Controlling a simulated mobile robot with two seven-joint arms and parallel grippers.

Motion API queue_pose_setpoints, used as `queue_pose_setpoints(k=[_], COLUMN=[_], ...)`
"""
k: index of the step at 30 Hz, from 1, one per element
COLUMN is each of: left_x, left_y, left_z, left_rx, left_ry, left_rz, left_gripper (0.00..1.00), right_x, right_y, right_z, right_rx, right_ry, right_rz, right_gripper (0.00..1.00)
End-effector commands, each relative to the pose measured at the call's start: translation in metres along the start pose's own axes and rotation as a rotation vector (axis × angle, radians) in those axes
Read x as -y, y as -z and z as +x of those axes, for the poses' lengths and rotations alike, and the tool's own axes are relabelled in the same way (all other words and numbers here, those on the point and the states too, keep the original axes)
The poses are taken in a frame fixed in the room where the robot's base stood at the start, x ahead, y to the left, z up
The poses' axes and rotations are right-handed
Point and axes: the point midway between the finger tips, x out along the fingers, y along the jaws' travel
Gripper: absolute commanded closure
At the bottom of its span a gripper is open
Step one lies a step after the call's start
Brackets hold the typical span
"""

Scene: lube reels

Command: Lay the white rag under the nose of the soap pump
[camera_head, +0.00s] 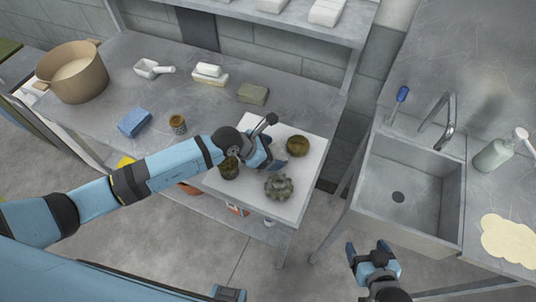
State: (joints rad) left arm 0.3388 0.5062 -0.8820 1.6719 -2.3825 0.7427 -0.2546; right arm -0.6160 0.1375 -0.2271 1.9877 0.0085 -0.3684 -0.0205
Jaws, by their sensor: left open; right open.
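The soap pump (493,155) is a pale green bottle with a white head, upright on the counter right of the sink. Its white nose points to the lower right. A flat cream patch (508,240) with a wavy edge lies nearer on that counter, apart from the bottle; I cannot tell if it is a cloth. Folded white bundles (326,12) lie on the upper shelf; which thing is the white rag is unclear. My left gripper (275,142) is open above the white board, among dark round parts. My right gripper (368,248) is open and empty, in front of the sink.
The white board (309,165) carries a gear-like part (279,186) and brown round parts (297,146). The sink (409,185) and faucet (447,119) lie left of the pump.

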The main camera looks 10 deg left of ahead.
Motion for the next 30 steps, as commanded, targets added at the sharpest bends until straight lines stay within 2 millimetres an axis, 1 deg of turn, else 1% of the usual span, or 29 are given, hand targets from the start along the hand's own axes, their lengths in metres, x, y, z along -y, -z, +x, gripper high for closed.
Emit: queue_pose_setpoints(k=[3, 9, 10, 11, 12, 14, 16, 17, 25, 30], left_x=[0.0, 0.0, 0.0, 0.0, 0.0, 0.0, 0.0, 0.0, 0.0, -0.001], left_y=[0.0, 0.001, 0.001, 0.001, 0.001, 0.001, 0.0, 0.0, -0.002, -0.014], left_z=[0.008, 0.009, 0.009, 0.009, 0.009, 0.009, 0.009, 0.009, 0.006, -0.006], left_rx=[-0.001, 0.0, 0.0, 0.0, 0.0, 0.0, 0.0, 0.0, 0.001, 0.002], left_ry=[0.0, 0.0, 0.0, 0.0, 0.0, 0.0, 0.0, 0.0, 0.0, 0.0], left_rz=[0.0, 0.0, 0.0, 0.0, 0.0, 0.0, 0.0, 0.0, 0.0, 0.001], left_gripper=[0.17, 0.17, 0.22, 0.29, 0.38, 0.52, 0.53, 0.57, 0.57, 0.57], right_x=[0.0, 0.0, 0.0, 0.0, 0.0, 0.0, 0.0, 0.0, 0.0, 0.001], right_y=[0.001, 0.001, 0.001, 0.001, 0.001, 0.001, 0.001, 0.001, 0.001, -0.001], right_z=[-0.001, -0.001, -0.001, -0.001, -0.001, -0.001, -0.001, -0.001, -0.001, 0.0], right_rx=[0.0, 0.0, 0.001, 0.001, 0.001, 0.001, 0.0, 0.0, 0.001, 0.001], right_ry=[-0.001, -0.001, -0.001, -0.001, -0.001, -0.001, -0.001, -0.001, -0.001, 0.0], right_rz=[0.0, 0.001, 0.002, 0.002, 0.002, 0.003, 0.003, 0.003, 0.003, 0.003], right_gripper=[0.21, 0.21, 0.21, 0.21, 0.21, 0.21, 0.21, 0.21, 0.21, 0.21])
